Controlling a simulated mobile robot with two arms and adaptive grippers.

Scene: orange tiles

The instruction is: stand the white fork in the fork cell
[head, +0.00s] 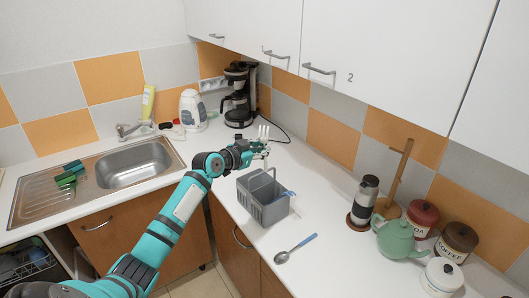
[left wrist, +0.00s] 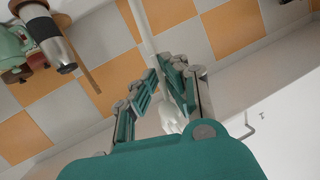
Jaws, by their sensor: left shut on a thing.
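My left gripper (head: 259,148) is shut on the white fork (head: 264,132). The fork is upright with its tines up, above and behind the grey cutlery caddy (head: 262,212), near the caddy's back rim and apart from it. In the left wrist view the pale fork (left wrist: 143,22) runs between the fingers (left wrist: 160,88). The caddy stands on the counter with a raised handle across its middle. A blue-handled piece (head: 288,194) shows at its right side. I cannot tell which cell is the fork cell. My right gripper is not in view.
A spoon (head: 295,248) with a blue handle lies on the white counter in front of the caddy. A French press (head: 364,199), green teapot (head: 396,239) and canisters (head: 420,217) stand to the right. A coffee maker (head: 238,95) and kettle (head: 192,110) stand behind. The sink (head: 135,168) is left.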

